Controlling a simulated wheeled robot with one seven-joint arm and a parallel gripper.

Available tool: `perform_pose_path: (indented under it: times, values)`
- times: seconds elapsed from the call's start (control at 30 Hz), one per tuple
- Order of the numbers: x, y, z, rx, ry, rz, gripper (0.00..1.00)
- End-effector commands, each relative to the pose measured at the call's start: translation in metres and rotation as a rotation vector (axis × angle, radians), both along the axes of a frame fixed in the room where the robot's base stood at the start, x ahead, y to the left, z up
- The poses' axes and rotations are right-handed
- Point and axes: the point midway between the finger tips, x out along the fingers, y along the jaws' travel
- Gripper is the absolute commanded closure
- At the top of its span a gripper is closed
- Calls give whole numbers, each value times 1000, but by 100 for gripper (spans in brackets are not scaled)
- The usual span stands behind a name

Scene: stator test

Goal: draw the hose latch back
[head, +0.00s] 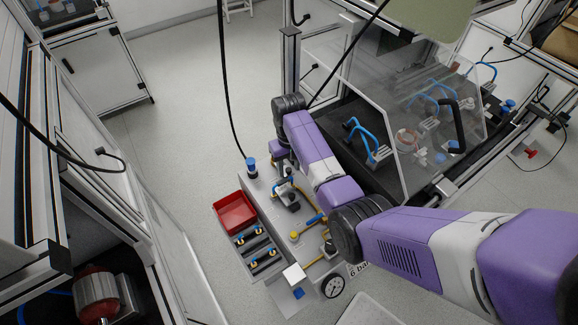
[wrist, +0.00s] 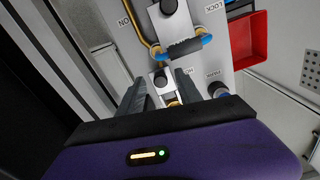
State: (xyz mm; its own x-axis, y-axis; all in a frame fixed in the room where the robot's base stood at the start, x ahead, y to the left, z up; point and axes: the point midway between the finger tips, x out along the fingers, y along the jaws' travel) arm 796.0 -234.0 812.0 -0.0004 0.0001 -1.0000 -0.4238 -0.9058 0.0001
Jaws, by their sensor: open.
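My gripper (wrist: 160,88) is open in the wrist view, its two grey fingers apart. A small pale block with a dark knob (wrist: 160,82) shows between and just beyond the fingertips. Whether the fingers touch it cannot be told. Above it is a dark bar with blue ends (wrist: 184,48), beside a yellow hose (wrist: 147,38). A second pale block with a dark knob (wrist: 170,15) is at the top. Which part is the hose latch is unclear. In the head view, my gripper (head: 281,158) is at the far end of the grey panel (head: 262,191), partly hidden by my arm.
A red tray (head: 234,212) sits at the panel's left side, with several dark bars with blue ends in front. A gauge (head: 333,286) is at the panel's near end. A clear guard (head: 375,120) stands to the right. Open floor lies left of the panel.

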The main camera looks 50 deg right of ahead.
Motion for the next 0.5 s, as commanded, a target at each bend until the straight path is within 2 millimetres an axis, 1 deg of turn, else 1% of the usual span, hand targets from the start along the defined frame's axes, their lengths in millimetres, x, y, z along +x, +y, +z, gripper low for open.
perform_pose_path:
  times: [0.07,0.17,0.4,0.5]
  values:
    - [0,0,3,0,-1,0,58]
    - [1,0,14,-1,-3,0,58]
    - [1,0,53,-2,-4,0,58]
    - [1,0,66,-1,-3,0,58]
